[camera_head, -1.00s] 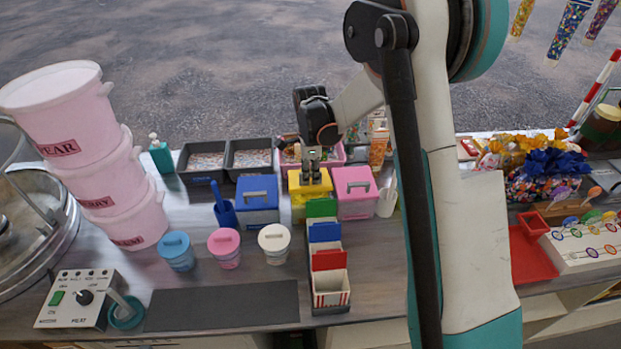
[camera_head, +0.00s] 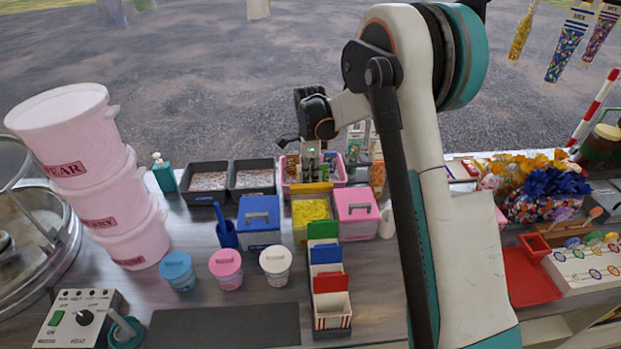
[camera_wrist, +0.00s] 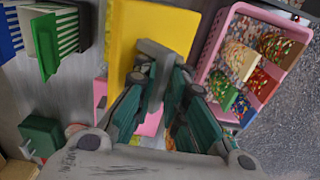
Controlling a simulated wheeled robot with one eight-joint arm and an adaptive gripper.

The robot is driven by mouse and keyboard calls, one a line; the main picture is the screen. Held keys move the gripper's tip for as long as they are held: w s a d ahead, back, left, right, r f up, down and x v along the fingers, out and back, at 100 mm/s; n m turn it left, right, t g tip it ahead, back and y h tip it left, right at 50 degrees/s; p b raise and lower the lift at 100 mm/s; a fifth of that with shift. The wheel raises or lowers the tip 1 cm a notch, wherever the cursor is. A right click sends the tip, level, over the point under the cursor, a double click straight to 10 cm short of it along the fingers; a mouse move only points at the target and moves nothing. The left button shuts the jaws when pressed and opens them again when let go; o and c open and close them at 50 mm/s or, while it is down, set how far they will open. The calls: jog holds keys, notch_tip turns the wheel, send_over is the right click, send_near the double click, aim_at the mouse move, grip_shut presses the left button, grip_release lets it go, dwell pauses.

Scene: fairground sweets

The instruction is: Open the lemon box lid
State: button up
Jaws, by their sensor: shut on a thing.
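The yellow lemon box (camera_head: 311,211) stands between a blue box and a pink box, and yellow contents show in its open top. Its yellow lid (camera_head: 311,188) is raised at the back of the box. The lid's yellow face (camera_wrist: 132,32) and grey handle (camera_wrist: 157,50) fill the middle of the wrist view. My gripper (camera_head: 311,168) is behind and above the box, shut on the lid's handle. In the wrist view my gripper's fingers (camera_wrist: 158,92) are on either side of the handle. The lid's back edge is hidden.
The blue box (camera_head: 259,220) and pink box (camera_head: 356,212) stand close on either side. A pink basket (camera_head: 344,176) of sweets is behind. A rack of coloured cartons (camera_head: 331,284) stands in front, with several lidded tubs to its left.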

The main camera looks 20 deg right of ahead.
jog(key=shift+w+d+r, duration=0.15)
jog(key=shift+w, duration=0.65)
jog(key=shift+w+d+r, duration=0.15)
jog(key=shift+w, duration=0.6)
jog(key=shift+c, duration=0.2)
jog(key=shift+w+d+f, duration=0.1)
jog(key=shift+w+d, duration=0.1)
jog(key=shift+w, duration=0.6)
jog(key=shift+w+d+f, duration=0.1)
jog(key=shift+w+d, duration=0.05)
jog(key=shift+w, duration=0.65)
jog(key=shift+w+d+f+b, duration=0.1)
jog(key=shift+w+f+b, duration=0.1)
jog(key=shift+w, duration=0.35)
jog(key=shift+w+d+f+b, duration=0.1)
jog(key=shift+w+f+b, duration=0.1)
jog(key=shift+w, duration=0.3)
jog(key=shift+w+d+f+b, duration=0.1)
jog(key=shift+w+b, duration=0.1)
jog(key=shift+w, duration=0.35)
jog(key=o, duration=0.8)
jog(key=shift+c, duration=0.2)
notch_tip(320, 180, up, 13)
jog(key=p, duration=0.6)
